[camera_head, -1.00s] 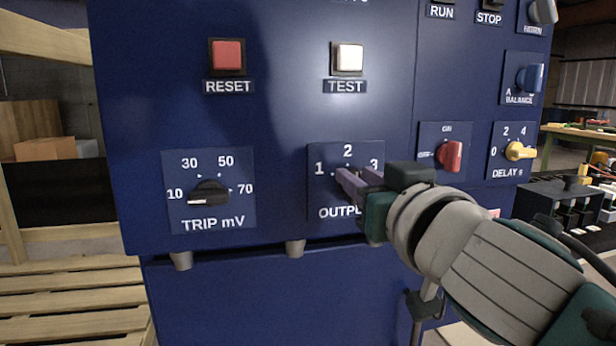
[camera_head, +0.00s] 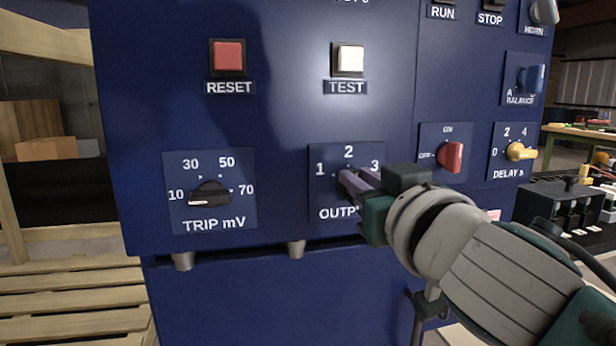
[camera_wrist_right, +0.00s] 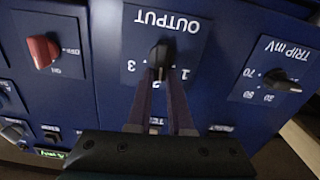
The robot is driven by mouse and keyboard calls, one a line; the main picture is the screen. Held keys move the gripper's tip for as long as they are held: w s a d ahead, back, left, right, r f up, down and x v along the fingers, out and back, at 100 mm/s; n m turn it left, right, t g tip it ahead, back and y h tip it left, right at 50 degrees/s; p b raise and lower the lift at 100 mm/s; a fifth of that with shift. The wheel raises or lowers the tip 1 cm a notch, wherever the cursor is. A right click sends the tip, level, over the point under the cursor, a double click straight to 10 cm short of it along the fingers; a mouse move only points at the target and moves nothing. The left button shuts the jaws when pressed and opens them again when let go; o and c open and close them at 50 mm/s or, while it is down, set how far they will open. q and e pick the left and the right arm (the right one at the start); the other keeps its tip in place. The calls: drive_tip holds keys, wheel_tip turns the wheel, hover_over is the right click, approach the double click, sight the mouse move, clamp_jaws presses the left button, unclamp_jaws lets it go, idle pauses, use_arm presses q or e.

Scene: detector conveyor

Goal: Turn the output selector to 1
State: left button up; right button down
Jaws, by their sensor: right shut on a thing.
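The output selector is a small black knob (camera_wrist_right: 160,54) on a blue plate (camera_head: 325,157) marked 1, 2 and 3. In the head view the knob is hidden behind my right gripper (camera_head: 350,180), which comes in from the right. In the right wrist view, turned upside down, the two purple fingers of my right gripper (camera_wrist_right: 160,74) close around the knob, one on each side. The 1 lies to the right of the knob there, the 3 to the left and the 2 behind the fingers. The knob's pointer direction cannot be told. My left gripper is not in view.
The trip mV knob (camera_head: 209,194) is left of the output plate. A red switch (camera_head: 451,156) and the yellow delay knob (camera_head: 520,152) are to its right. The reset (camera_head: 228,57) and test (camera_head: 349,58) buttons are above. A wooden pallet (camera_head: 75,300) stands at the left.

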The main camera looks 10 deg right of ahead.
drive_tip(key=shift+a+f+n+p, duration=0.15)
drive_tip(key=shift+a+n+p, duration=0.1)
drive_tip(key=shift+n, duration=1.55)
drive_tip(key=shift+a+f+n+p, duration=0.1)
drive_tip(key=shift+a+n+p, duration=0.1)
drive_tip(key=shift+n, duration=1.6)
drive_tip(key=shift+a+f+n+p, duration=0.15)
drive_tip(key=shift+a+n+p, duration=0.1)
drive_tip(key=shift+n, duration=1.55)
drive_tip(key=c, duration=0.8)
unclamp_jaws()
drive_tip(key=shift+s, duration=0.1)
